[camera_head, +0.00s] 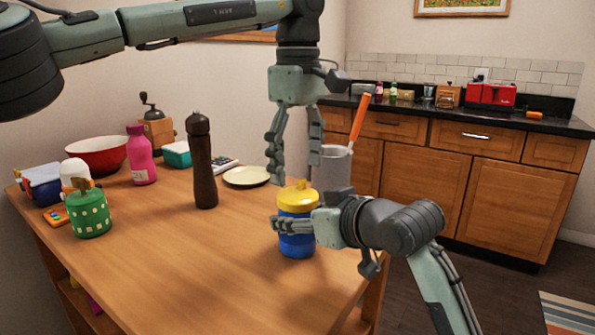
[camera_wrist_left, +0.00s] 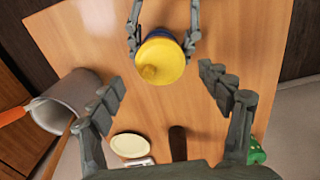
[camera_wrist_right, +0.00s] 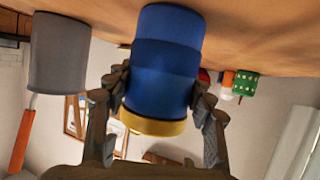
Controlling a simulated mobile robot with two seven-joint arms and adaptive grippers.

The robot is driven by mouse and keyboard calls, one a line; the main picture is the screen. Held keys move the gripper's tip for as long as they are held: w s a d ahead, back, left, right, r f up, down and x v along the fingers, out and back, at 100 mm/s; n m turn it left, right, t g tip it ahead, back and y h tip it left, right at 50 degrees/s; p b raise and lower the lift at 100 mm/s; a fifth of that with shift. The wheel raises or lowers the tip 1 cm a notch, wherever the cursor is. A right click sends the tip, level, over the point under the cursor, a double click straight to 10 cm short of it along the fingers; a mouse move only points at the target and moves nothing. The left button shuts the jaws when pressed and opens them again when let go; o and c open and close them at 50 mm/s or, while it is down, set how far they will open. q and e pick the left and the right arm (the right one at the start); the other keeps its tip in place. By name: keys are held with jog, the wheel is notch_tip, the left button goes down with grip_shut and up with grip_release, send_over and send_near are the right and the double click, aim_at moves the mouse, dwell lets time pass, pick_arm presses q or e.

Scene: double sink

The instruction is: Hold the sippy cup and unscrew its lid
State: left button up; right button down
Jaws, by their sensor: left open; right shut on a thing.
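The sippy cup has a blue body (camera_head: 297,245) and a yellow lid (camera_head: 298,197) with a spout on top. It stands upright near the table's right edge. My right gripper (camera_head: 294,226) is shut around the blue body from the right. The right wrist view shows the blue body (camera_wrist_right: 165,62) between its fingers and the yellow lid (camera_wrist_right: 153,124) on the cup. My left gripper (camera_head: 287,182) points down just above the lid, open and empty. In the left wrist view the lid (camera_wrist_left: 161,62) lies beyond the open left fingers (camera_wrist_left: 168,92).
A grey container (camera_head: 332,167) with an orange-handled utensil (camera_head: 360,118) stands close behind the cup. The table front (camera_head: 190,265) is clear.

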aim_at(298, 193)
pick_arm(q)
notch_tip(298, 193, up, 2)
jog(key=m, duration=0.3)
jog(key=shift+r+m, duration=0.25)
jog(key=shift+m, duration=0.05)
notch_tip(298, 193, down, 8)
jog(key=shift+r, duration=0.15)
jog(key=shift+c, duration=0.2)
jog(key=c, duration=1.2)
jog(key=n, duration=0.3)
